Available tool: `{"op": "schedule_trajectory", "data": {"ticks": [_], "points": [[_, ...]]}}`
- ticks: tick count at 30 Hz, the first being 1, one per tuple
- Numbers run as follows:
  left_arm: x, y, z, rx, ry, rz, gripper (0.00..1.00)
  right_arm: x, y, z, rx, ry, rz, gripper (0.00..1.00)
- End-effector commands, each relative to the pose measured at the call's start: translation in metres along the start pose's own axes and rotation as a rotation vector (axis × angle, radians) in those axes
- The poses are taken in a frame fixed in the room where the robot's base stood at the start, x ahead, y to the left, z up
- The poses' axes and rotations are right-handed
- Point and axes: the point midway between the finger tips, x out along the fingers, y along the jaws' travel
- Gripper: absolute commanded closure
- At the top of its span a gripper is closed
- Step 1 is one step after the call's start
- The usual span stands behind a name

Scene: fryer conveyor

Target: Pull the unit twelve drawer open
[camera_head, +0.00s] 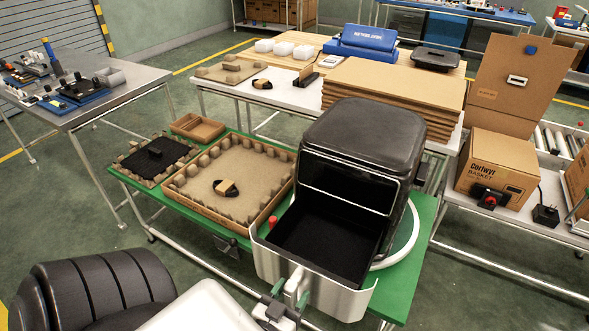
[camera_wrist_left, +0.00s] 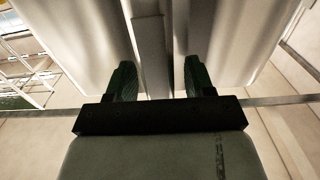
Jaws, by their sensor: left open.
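The fryer unit (camera_head: 358,140), a black rounded box, stands on a green-topped table. Its drawer (camera_head: 268,262) has a pale front and a dark, empty-looking inside, and it stands far out of the body toward me. The drawer's upright pale handle (camera_head: 296,276) is at the front; it also shows in the left wrist view (camera_wrist_left: 151,55). My left gripper (camera_head: 290,297) is at the handle. In the left wrist view my left gripper (camera_wrist_left: 157,82) has its green-padded fingers on both sides of the handle, open, with gaps showing. My right gripper is not in view.
On the green table (camera_head: 402,297), a cardboard tray (camera_head: 196,207) with a small black-and-tan part lies left of the fryer. Behind are stacked cardboard sheets (camera_head: 388,95). A Cortwyr basket box (camera_head: 500,165) stands at right. The floor in front is partly clear.

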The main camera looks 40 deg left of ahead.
Motion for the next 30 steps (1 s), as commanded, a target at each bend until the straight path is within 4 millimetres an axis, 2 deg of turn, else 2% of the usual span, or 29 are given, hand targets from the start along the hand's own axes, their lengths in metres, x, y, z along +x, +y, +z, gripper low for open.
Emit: {"op": "schedule_trajectory", "data": {"ticks": [6, 13, 18, 30], "points": [[-0.046, 0.0, 0.002, 0.0, -0.005, 0.0, 0.47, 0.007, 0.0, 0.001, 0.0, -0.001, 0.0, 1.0], [-0.083, 0.0, 0.001, 0.0, -0.002, 0.0, 0.47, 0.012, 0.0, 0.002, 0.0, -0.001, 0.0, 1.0], [-0.093, 0.0, 0.0, -0.001, 0.0, 0.0, 0.47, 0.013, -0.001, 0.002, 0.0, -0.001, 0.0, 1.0], [-0.094, 0.0, 0.0, -0.001, 0.001, 0.0, 0.47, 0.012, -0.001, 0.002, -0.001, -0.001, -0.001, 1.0]]}}
